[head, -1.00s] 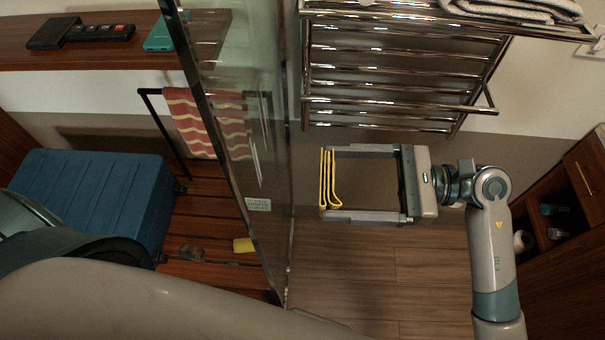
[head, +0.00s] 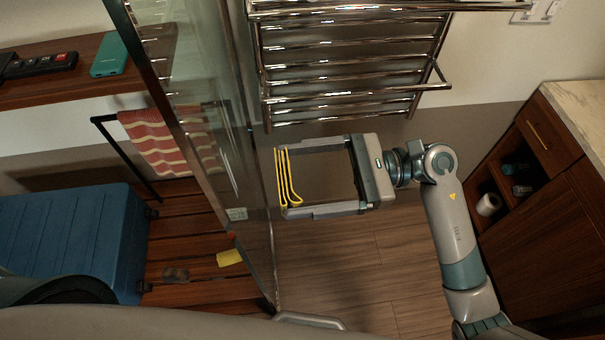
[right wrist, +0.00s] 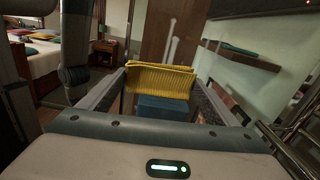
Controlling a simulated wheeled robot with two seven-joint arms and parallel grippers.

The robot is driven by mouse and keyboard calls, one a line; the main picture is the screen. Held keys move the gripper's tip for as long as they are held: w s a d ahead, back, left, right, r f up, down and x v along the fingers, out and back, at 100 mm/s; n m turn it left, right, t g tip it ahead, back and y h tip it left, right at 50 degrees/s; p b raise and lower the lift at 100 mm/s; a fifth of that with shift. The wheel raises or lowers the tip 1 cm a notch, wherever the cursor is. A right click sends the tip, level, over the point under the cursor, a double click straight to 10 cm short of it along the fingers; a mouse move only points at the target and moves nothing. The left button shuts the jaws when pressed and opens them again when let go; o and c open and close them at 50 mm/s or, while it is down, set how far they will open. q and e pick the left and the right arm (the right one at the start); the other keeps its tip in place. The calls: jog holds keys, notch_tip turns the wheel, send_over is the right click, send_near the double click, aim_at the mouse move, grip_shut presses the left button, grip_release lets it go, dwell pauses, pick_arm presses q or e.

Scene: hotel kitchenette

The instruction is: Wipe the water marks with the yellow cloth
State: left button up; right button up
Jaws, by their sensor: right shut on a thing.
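The yellow cloth (head: 288,178) hangs folded between the fingertips of my right gripper (head: 284,181), which is shut on it. In the right wrist view the cloth (right wrist: 160,79) spans both fingertips (right wrist: 161,82). An upright glass panel (head: 205,120) stands just left of the cloth in the head view, with a small gap showing between them. Faint pale streaks, likely the water marks (head: 228,165), show on the glass. Pale streaks also show beyond the cloth in the right wrist view. My left gripper is out of view.
A chrome towel rack (head: 350,75) is on the wall above my right gripper. Behind the glass are a blue suitcase (head: 70,235), a striped towel (head: 155,140) and a small yellow item (head: 229,257). A wooden cabinet (head: 545,190) stands right. Floor below the gripper is clear.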

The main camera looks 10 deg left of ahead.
aim_at(232, 167)
jog(key=shift+p+x, duration=0.6)
jog(key=shift+x, duration=0.65)
jog(key=p+x, duration=0.1)
jog(key=x, duration=0.2)
jog(key=shift+b+x, duration=0.3)
jog(key=shift+x, duration=0.7)
jog(key=shift+w+f, duration=0.1)
jog(key=shift+w+a+f+b, duration=0.1)
jog(key=shift+w+a+b, duration=0.1)
jog(key=shift+w+b, duration=0.4)
jog(key=shift+w+a+b, duration=0.2)
jog(key=shift+w+b, duration=0.25)
jog(key=shift+w, duration=0.25)
jog(key=shift+w+a+b, duration=0.15)
jog(key=shift+w+b, duration=0.15)
jog(key=shift+w, duration=0.25)
jog(key=shift+w, duration=0.1)
